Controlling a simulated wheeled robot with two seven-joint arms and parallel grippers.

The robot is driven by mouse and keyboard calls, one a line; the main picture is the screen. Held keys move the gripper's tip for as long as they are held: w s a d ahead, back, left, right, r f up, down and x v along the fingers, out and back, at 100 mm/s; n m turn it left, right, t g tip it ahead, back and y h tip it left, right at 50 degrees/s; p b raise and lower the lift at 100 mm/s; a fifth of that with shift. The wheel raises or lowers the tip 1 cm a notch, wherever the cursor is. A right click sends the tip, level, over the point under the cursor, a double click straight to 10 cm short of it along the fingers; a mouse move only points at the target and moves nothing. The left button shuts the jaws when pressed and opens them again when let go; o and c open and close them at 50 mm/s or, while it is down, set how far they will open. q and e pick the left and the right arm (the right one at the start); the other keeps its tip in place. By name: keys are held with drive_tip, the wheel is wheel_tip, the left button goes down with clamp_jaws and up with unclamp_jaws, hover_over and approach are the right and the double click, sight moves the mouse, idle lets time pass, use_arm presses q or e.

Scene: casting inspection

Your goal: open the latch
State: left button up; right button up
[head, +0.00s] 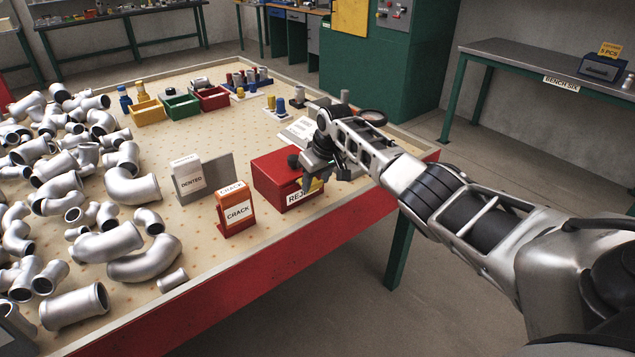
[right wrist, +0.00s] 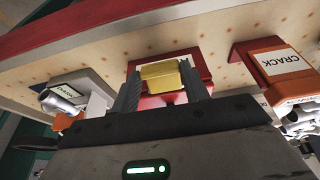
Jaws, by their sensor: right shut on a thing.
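The red box marked "REJ…" (head: 272,178) stands near the front edge of the table, and the rest of its label is hidden. The yellow latch (head: 316,186) is on its front right side, partly hidden by my right gripper (head: 311,176). In the right wrist view, the yellow latch (right wrist: 163,77) sits between the two fingers of my right gripper (right wrist: 162,88), which is shut on it. The red box (right wrist: 152,101) shows behind it. My left gripper is not in view.
An orange CRACK holder (head: 236,210) and a grey DENTED holder (head: 219,172) stand left of the box. Many metal pipe elbows (head: 133,187) cover the table's left side. Small coloured bins (head: 181,105) stand farther back. The table edge is close in front.

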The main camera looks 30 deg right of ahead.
drive_tip(key=shift+r, duration=0.1)
idle(0.3)
drive_tip(key=o, duration=1)
drive_tip(key=v, duration=1.5)
drive_tip(key=shift+w+r, duration=0.2)
drive_tip(key=shift+r, duration=0.3)
